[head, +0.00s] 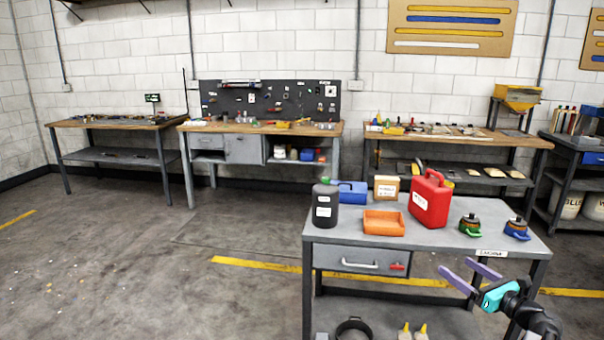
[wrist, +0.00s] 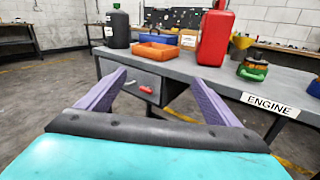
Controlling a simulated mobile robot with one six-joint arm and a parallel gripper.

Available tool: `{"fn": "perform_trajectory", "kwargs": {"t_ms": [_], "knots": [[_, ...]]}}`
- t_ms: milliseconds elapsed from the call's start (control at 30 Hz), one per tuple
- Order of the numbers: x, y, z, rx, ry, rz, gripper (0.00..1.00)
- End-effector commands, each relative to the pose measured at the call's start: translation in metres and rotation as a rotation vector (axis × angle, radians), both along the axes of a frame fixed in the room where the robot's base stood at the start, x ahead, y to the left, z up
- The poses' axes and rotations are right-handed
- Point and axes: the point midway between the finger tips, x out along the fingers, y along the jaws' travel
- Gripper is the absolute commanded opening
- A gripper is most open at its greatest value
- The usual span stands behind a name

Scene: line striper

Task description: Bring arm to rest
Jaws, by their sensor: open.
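My gripper (head: 471,276) is at the lower right in the head view, with two purple fingers spread apart and nothing between them. In the wrist view the gripper (wrist: 160,98) points toward the front edge of the grey workbench (head: 458,247), which has an "ENGINE" label (wrist: 270,105) in that view. The gripper is in front of the bench and apart from the things on it. The teal wrist body fills the bottom of the wrist view.
On the bench stand a black canister (head: 325,207), an orange bin (head: 384,222), a blue container (head: 350,192), a small box (head: 387,187), a red jug (head: 431,199) and two small pots (head: 470,225). A drawer (head: 350,260) is below. Open floor (head: 130,270) lies left.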

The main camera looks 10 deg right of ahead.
Motion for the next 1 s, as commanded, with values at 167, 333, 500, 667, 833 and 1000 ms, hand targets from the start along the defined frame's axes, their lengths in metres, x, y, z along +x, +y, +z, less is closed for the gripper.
{"fn": "perform_trajectory", "kwargs": {"t_ms": [167,333,500,667,833,1000], "knots": [[0.035,0.062,-0.039,0.033,0.045,0.097,0.85],[0.058,0.124,-0.081,0.046,0.107,0.190,0.85],[0.071,0.189,-0.126,0.041,0.184,0.289,0.85],[0.073,0.251,-0.172,0.008,0.259,0.389,0.85],[0.064,0.317,-0.221,-0.055,0.336,0.506,0.85],[0.043,0.380,-0.271,-0.146,0.406,0.638,0.85]]}}
